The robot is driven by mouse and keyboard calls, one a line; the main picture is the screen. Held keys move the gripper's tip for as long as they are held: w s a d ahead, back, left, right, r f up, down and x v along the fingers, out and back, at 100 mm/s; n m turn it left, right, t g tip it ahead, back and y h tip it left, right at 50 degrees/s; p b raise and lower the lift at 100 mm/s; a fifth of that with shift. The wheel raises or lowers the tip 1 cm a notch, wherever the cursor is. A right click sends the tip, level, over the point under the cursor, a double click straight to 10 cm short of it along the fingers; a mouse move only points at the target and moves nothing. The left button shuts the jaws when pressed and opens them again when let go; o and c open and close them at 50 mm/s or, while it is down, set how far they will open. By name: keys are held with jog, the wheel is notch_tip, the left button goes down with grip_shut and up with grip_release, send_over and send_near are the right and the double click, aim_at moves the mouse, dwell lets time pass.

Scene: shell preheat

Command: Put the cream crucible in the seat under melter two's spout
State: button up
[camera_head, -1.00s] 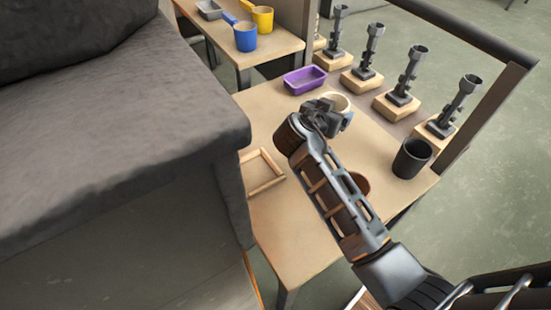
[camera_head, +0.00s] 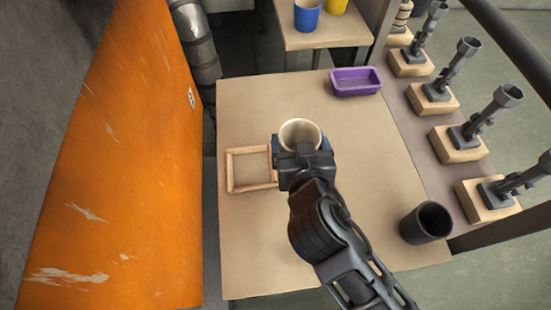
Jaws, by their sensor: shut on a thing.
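The cream crucible (camera_head: 300,132) is upright at my gripper, its open mouth facing up. My gripper (camera_head: 305,150) is shut on its near side, above the middle of the table. Its fingers are partly hidden by the wrist and crucible. A square wooden frame (camera_head: 230,172) lies on the table just left of my gripper, with nothing in it. I see no spout above it and cannot tell whether it is the seat. No melter can be told for certain.
A large orange panel (camera_head: 115,150) with a small white tag stands left of the table (camera_head: 270,270). A purple tray (camera_head: 356,80) is at the back and a black cup (camera_head: 426,222) at the right. Several grey stands on wooden blocks (camera_head: 455,143) line the right side.

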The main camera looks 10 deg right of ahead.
jog(key=shift+s+a+r+n+y, duration=0.15)
jog(key=shift+s+a+n+y, duration=0.1)
jog(key=shift+s+n+y, duration=0.05)
jog(key=shift+w+a+f, duration=1)
jog(key=shift+a+f, duration=0.6)
jog(key=shift+f, duration=0.2)
jog(key=shift+w+a+f, duration=1.05)
jog(key=shift+a+f, duration=0.6)
jog(key=shift+f, duration=0.2)
jog(key=shift+w+a+f, duration=1)
jog(key=shift+a+f, duration=0.6)
jog(key=shift+f, duration=0.2)
jog(key=shift+f+b, duration=0.15)
jog(key=shift+b, duration=0.15)
jog(key=o, duration=1.1)
jog(key=shift+c, duration=0.2)
jog(key=v, duration=1.2)
jog(key=shift+s+d, duration=0.1)
jog(key=shift+d, duration=0.05)
